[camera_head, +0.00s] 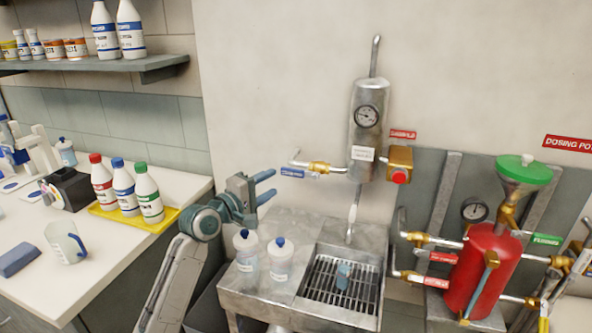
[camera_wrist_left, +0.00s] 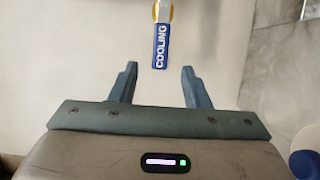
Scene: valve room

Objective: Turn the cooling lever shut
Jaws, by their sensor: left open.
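The cooling lever (camera_head: 292,173) has a blue handle and runs left from a brass valve (camera_head: 320,167), roughly along the pipe at the steel cylinder. In the left wrist view the blue handle (camera_wrist_left: 161,46) reads COOLING and lies just ahead of the fingertips, lined up between them. My left gripper (camera_head: 271,185) is open and empty, a little left of and below the handle, apart from it. Both of its fingers (camera_wrist_left: 159,69) show in the left wrist view. My right gripper is in neither view.
Two white bottles with blue caps (camera_head: 263,257) stand on the sink's left side, below my left gripper. The steel cylinder (camera_head: 367,125) with a gauge hangs on the wall. A red tank (camera_head: 482,268) with brass valves stands right. Plain wall surrounds the lever.

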